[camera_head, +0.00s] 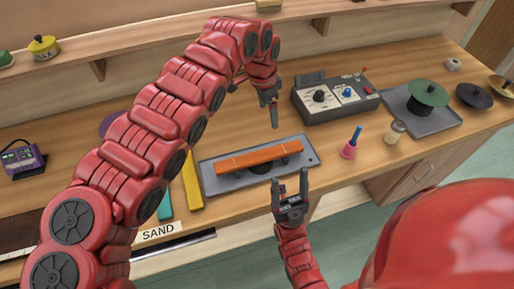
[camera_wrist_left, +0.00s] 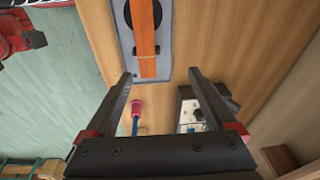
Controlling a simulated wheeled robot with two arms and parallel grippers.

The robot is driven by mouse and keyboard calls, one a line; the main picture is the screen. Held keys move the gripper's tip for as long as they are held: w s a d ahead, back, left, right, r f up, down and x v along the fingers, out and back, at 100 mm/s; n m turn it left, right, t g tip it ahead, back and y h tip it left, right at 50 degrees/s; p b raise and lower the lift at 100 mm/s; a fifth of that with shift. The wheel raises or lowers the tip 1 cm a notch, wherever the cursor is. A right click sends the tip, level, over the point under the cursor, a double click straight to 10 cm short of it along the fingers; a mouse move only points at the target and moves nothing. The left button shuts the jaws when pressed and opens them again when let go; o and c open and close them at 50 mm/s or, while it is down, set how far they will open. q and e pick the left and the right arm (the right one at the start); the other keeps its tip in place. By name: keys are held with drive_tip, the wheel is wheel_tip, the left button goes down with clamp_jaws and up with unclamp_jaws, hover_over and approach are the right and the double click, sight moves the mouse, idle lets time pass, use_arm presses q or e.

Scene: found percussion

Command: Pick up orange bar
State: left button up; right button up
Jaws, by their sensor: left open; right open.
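An orange bar (camera_head: 258,158) lies across dark supports on a grey tray (camera_head: 222,184) on the wooden bench. The bar also shows at the top of the left wrist view (camera_wrist_left: 144,40), above a black round thing. My left gripper (camera_head: 272,112) is open and empty, above the bench just beyond the bar's right half. In the left wrist view my left gripper (camera_wrist_left: 160,80) has its fingers wide apart with nothing between them. My right gripper (camera_head: 291,184) is open and empty, in front of the tray's near right side. Neither gripper touches the bar.
A grey control box (camera_head: 335,98) stands right of my left gripper. A yellow bar (camera_head: 193,182) lies left of the tray. Another tray (camera_head: 440,122) holds a green disc (camera_head: 428,92).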

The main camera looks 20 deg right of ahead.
use_arm(q)
drive_tip(key=s+a+r+y, duration=0.1)
drive_tip(key=s+a+y, duration=0.1)
drive_tip(key=a, duration=0.1)
drive_tip(key=p, duration=0.4)
hover_over(260, 155)
drive_tip(key=shift+m+g, duration=0.3)
drive_tip(key=shift+g, duration=0.1)
drive_tip(key=f, duration=1)
drive_tip(key=shift+s+f, duration=0.2)
drive_tip(key=shift+f, duration=0.2)
drive_tip(key=shift+a+f+p, duration=0.1)
drive_tip(key=shift+f+p, duration=0.2)
drive_tip(key=shift+f, duration=0.25)
drive_tip(key=shift+f+p, duration=0.3)
drive_tip(key=shift+p, duration=0.2)
drive_tip(key=f, duration=0.1)
drive_tip(key=f+p, duration=0.1)
drive_tip(key=f, duration=0.1)
drive_tip(key=shift+w+d, duration=0.1)
drive_tip(key=shift+d, duration=0.1)
drive_tip(key=shift+a+f+p, duration=0.15)
drive_tip(key=shift+f+p, duration=0.15)
drive_tip(key=shift+f, duration=0.45)
drive_tip(key=shift+c, duration=0.2)
clamp_jaws()
